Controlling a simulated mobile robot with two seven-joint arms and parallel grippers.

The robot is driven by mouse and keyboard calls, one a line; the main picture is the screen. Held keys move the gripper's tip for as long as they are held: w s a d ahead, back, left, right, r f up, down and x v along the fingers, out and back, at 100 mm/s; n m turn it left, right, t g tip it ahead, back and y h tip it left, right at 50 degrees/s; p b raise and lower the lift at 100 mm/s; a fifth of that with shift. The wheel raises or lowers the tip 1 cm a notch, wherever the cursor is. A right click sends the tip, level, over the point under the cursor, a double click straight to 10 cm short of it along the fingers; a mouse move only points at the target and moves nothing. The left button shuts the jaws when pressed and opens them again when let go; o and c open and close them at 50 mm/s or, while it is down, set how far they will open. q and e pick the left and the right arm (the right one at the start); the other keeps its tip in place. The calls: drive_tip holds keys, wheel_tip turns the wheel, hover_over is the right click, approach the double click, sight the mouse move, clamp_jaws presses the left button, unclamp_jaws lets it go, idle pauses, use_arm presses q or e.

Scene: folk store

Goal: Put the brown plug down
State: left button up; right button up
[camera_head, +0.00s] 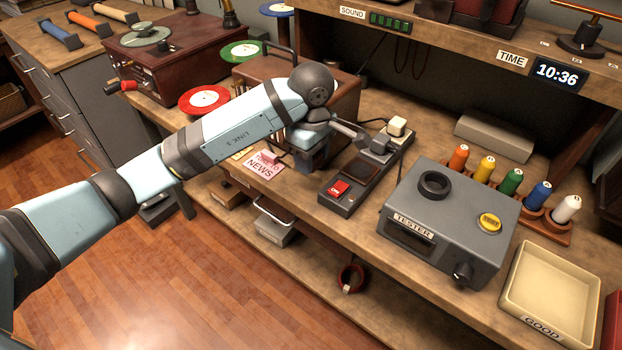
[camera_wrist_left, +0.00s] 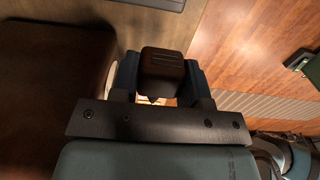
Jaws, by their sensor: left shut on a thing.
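The brown plug (camera_wrist_left: 162,65) is between the fingers of my left gripper (camera_wrist_left: 160,80) in the wrist view, dark brown and blocky. My left gripper is shut on it. In the head view the left gripper (camera_head: 312,152) is in front of the brown case, left of the power strip, and its fingertips and the plug are hidden or too small to make out. My right gripper is not in view.
A power strip (camera_head: 336,205) with a red switch carries a grey plug (camera_head: 377,147) and a white plug (camera_head: 397,126). A brown case (camera_head: 345,97) stands behind the gripper. A pink NEWS card (camera_head: 263,167) lies left. The grey tester (camera_head: 455,205) and cream GOOD tray (camera_head: 510,304) stand right.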

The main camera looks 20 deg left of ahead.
sight(311, 190)
use_arm(q)
drive_tip(key=shift+f, duration=3.2)
drive_tip(key=shift+f+b, duration=0.65)
drive_tip(key=shift+b, duration=0.05)
drive_tip(key=o, duration=1.2)
drive_tip(key=shift+r, duration=0.1)
drive_tip(key=shift+r+p, duration=0.3)
drive_tip(key=shift+p, duration=0.1)
wheel_tip(311, 190, up, 12)
drive_tip(key=shift+r+p, duration=0.25)
drive_tip(key=shift+p, duration=0.1)
